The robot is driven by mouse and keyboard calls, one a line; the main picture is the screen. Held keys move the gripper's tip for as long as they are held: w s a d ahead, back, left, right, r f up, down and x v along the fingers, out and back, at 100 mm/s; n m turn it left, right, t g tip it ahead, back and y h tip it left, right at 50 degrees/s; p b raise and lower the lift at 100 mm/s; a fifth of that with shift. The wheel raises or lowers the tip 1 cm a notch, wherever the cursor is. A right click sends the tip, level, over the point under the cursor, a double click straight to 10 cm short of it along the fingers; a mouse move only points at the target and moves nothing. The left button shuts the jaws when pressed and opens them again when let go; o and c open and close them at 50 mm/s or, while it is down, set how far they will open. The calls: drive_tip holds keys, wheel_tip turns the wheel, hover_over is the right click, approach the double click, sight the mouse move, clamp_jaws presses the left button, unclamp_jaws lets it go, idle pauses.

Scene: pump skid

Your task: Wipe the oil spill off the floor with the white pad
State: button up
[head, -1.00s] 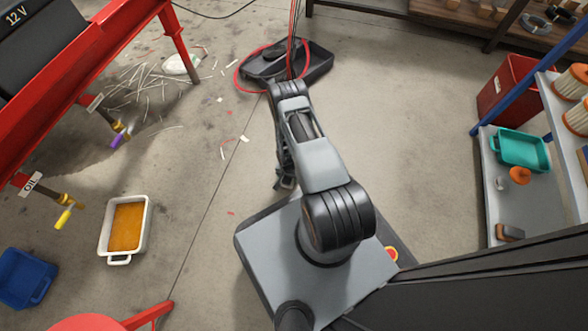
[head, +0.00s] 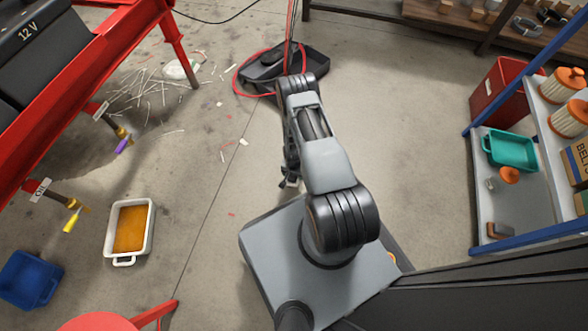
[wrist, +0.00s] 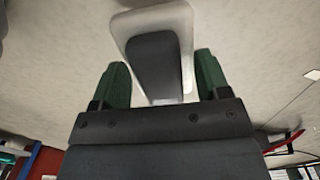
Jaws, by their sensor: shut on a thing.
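The white pad (wrist: 185,25) shows in the wrist view, with a dark grey block-shaped handle (wrist: 152,62) on it. My gripper (wrist: 160,78) has a green fingertip on each side of that handle and is shut on it. In the head view my gripper (head: 290,182) hangs low beside my base, partly hidden by my arm, and the pad cannot be made out there. I cannot make out a distinct oil spill; a dark patch (head: 72,166) on the floor by the red frame may be shadow or stain.
A white tray of amber oil (head: 130,228) and a blue bin (head: 28,278) stand at left, near the red frame (head: 100,72). White strips (head: 140,92) litter the floor. A black tray with a red hose (head: 300,68) lies ahead. A blue shelf (head: 520,190) stands right. Mid-floor is mostly clear.

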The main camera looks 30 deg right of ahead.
drive_tip(key=shift+r+p, duration=0.5)
drive_tip(key=shift+r, duration=0.55)
